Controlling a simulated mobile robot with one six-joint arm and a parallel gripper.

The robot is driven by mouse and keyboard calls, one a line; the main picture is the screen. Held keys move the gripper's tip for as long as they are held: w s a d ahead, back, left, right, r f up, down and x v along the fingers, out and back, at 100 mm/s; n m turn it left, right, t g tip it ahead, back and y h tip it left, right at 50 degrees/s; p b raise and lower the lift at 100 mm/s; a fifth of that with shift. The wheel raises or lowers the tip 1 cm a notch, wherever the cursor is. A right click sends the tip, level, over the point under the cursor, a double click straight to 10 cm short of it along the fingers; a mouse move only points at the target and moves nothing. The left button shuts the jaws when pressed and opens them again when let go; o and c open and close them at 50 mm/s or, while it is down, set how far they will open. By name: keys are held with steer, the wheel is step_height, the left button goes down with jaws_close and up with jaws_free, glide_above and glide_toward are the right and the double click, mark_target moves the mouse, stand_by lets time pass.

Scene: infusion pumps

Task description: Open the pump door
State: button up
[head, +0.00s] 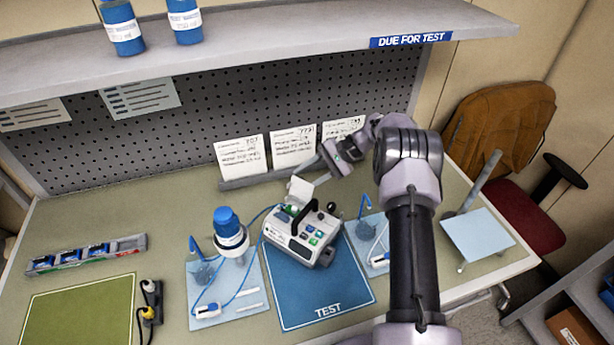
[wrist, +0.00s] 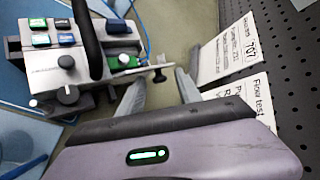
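The infusion pump (head: 290,240) is a white box with a black carry handle, coloured buttons and knobs. It stands on the blue TEST mat (head: 322,300). A pale upright flap (head: 300,190) shows at its back edge; I cannot tell whether this is the door. My gripper (head: 324,168) is behind the pump.
Paper cards (head: 293,147) stand close behind my gripper. A blue-capped bottle (head: 228,225) stands left of the pump, with tubing running towards it. A blue hook stand (head: 365,207) is to its right. The green mat (head: 80,315) at left is bare.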

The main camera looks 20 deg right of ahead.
steer(key=p+v, duration=0.2)
steer(key=v, duration=1.5)
steer(key=shift+d+p, duration=0.15)
steer(key=shift+p, duration=0.15)
steer(key=shift+s+r, duration=0.1)
steer(key=shift+r, duration=0.05)
